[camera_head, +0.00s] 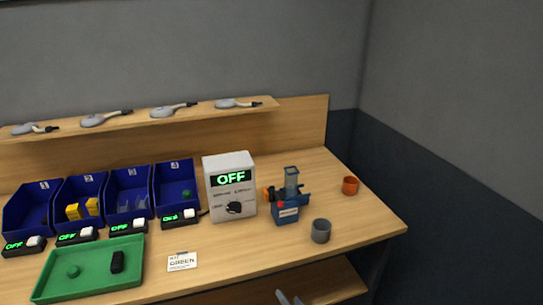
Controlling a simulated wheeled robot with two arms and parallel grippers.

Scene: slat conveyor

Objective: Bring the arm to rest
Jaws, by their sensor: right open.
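My right gripper (289,297) shows only as its fingertips at the bottom edge of the head view, below the table's front edge. Its fingers are apart with nothing between them, and the rest of the arm is out of frame. My left gripper is not in view.
The wooden table (240,255) holds a green tray (46,290), blue bins (168,204), a white box reading OFF (219,180), a blue machine (287,213), a grey cup (321,231) and an orange cup (350,186). A shelf (145,112) runs behind. A lower shelf (325,283) lies near the gripper.

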